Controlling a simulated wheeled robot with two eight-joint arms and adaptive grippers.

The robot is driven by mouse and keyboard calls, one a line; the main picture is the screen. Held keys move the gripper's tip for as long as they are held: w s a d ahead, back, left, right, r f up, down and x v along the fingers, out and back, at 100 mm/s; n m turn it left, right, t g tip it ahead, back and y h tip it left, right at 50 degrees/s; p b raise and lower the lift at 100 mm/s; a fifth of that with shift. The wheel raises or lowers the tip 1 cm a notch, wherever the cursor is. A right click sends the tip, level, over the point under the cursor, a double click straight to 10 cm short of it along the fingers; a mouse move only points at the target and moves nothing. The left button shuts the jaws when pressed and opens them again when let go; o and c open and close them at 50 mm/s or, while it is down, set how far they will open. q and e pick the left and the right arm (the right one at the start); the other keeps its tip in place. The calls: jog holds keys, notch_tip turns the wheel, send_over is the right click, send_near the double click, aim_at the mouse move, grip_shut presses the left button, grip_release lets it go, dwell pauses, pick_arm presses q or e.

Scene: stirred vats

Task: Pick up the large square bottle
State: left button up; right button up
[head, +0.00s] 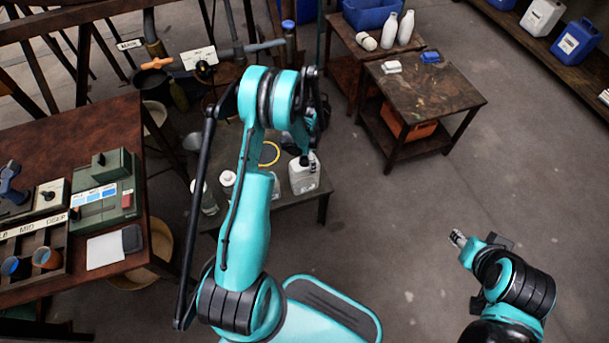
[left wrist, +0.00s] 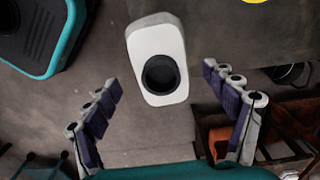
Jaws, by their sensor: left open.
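The large square bottle (head: 303,177), a whitish jug with a black cap, stands upright on a low grey table (head: 285,215), near its right end. In the left wrist view the bottle (left wrist: 157,40) is seen from above, its black cap facing the camera. My left gripper (head: 311,157) is over the bottle's top; its open fingers (left wrist: 163,88) lie apart on either side of the picture, with the bottle between and beyond them. Contact does not show. My right gripper (head: 459,239) is away to the right over bare floor; its jaw state is unclear.
A smaller white-capped bottle (head: 228,179) and a clear bottle (head: 207,198) stand at the low table's left, partly behind my arm. A yellow ring (head: 269,153) lies behind the square bottle. A brown table (head: 425,90) stands behind right. A workbench (head: 100,125) is at left.

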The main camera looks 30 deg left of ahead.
pick_arm(q)
jog(key=f+b, duration=0.1)
jog(key=f, duration=0.1)
jog(key=f+b, duration=0.1)
jog(key=f, duration=0.1)
jog(key=f+b, duration=0.1)
jog(key=f, duration=0.1)
jog(key=shift+s+a+f, duration=0.15)
jog(key=shift+a+f, duration=0.1)
jog(key=shift+f, duration=0.1)
jog(key=shift+r, duration=0.15)
jog(key=shift+c, duration=0.8)
jog(key=c, duration=1.1)
